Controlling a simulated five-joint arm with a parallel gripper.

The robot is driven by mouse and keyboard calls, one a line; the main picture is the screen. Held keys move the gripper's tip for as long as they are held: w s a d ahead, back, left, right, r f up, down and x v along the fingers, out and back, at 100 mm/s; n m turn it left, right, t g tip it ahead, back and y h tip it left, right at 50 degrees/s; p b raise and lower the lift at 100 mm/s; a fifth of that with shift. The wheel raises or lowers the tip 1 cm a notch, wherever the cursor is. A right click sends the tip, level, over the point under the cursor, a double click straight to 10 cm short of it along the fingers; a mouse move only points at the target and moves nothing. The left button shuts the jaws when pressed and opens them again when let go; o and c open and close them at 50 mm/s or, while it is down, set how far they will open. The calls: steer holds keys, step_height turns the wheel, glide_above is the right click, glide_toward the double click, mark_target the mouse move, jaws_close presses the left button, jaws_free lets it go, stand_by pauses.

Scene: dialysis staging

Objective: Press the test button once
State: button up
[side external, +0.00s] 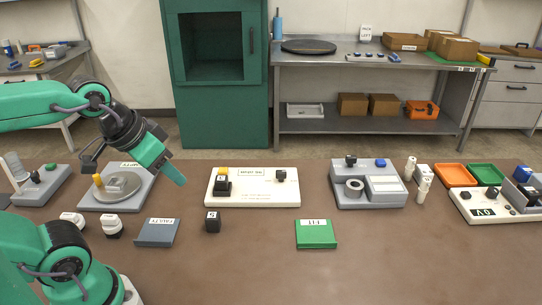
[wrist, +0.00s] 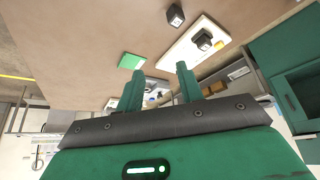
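No button is clearly labelled "test" in these frames. A white panel (side external: 240,200) at mid-table carries a black block with a yellow top (side external: 222,182), a small black block (side external: 280,175) and an upside-down label. The white panel also shows in the wrist view (wrist: 182,52). A grey base (side external: 128,202) to its left has a round disc and a yellow knob (side external: 97,181). My gripper (side external: 177,177) is above the table, between the grey base and the white panel, pointing down and right. In the wrist view its two fingers (wrist: 160,85) are apart, with nothing between them.
In front lie a blue-grey "FAULTY" plate (side external: 156,234), a black cube (side external: 212,222) and a green "FIT" plate (side external: 316,235). A grey device (side external: 365,190) and orange tray (side external: 455,175) stand to the right. The front middle table is mostly clear.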

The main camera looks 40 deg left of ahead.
jaws_close()
stand_by(1.5)
